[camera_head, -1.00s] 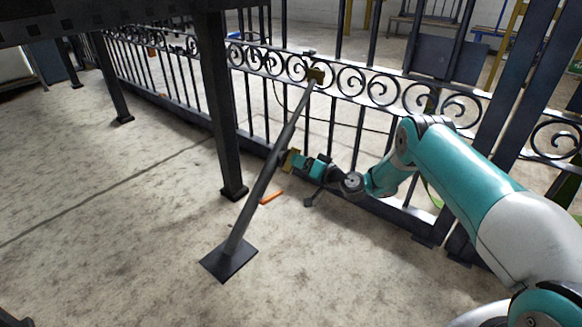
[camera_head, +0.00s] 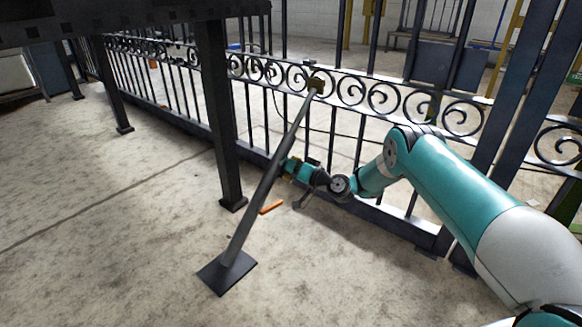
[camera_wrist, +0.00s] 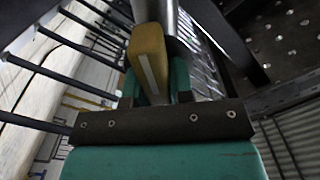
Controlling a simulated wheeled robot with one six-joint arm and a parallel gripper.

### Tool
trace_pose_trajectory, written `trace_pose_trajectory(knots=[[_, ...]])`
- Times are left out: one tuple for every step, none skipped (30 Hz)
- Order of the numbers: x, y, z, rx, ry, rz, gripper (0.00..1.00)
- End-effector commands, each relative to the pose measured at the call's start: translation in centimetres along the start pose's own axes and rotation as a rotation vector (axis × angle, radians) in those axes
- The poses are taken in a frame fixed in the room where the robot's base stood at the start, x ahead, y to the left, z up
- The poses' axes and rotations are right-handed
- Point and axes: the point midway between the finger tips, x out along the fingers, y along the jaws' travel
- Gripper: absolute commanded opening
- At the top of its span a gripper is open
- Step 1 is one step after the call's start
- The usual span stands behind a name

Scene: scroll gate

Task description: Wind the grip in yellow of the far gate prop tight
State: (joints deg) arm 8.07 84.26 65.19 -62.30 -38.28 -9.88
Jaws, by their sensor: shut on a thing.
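The gate prop (camera_head: 262,190) is a dark slanted pole with a square foot plate (camera_head: 226,271) on the floor. In the wrist view the yellow grip (camera_wrist: 150,62) is a bar with a pale stripe, between the two teal fingers of my gripper (camera_wrist: 160,78). The gripper is shut on it. The pole shows behind the grip.
The scrolled gate (camera_head: 375,92) stands close behind my gripper. A dark post (camera_head: 218,120) rises left of the prop. An orange stick (camera_head: 271,207) lies on the floor right of the pole. The floor at left is clear.

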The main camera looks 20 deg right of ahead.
Motion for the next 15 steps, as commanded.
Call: trace_pose_trajectory(knots=[[-0.02, -0.03, 0.05, -0.001, -0.001, -0.001, 0.0], [-0.02, -0.04, 0.05, -0.004, -0.001, -0.001, 0.0], [-0.02, -0.05, 0.05, -0.01, -0.001, -0.001, 0.0], [-0.02, -0.06, 0.05, -0.017, -0.001, -0.001, 0.0], [-0.02, -0.07, 0.05, -0.025, -0.001, -0.001, 0.0], [-0.02, -0.08, 0.05, -0.038, -0.001, -0.001, 0.0], [-0.02, -0.09, 0.05, -0.049, -0.001, -0.001, 0.0], [-0.02, -0.11, 0.05, -0.064, -0.002, -0.001, 0.0], [-0.02, -0.13, 0.05, -0.083, -0.002, -0.001, 0.0], [-0.02, -0.14, 0.05, -0.101, -0.002, -0.001, 0.0], [-0.01, -0.16, 0.05, -0.12, -0.002, -0.001, 0.0], [-0.01, -0.18, 0.04, -0.148, -0.002, -0.001, 0.0], [-0.01, -0.21, 0.04, -0.171, -0.002, -0.001, 0.0], [-0.01, -0.23, 0.04, -0.196, -0.002, 0.0, 0.0], [-0.01, -0.26, 0.04, -0.23, -0.003, -0.001, 0.0]])
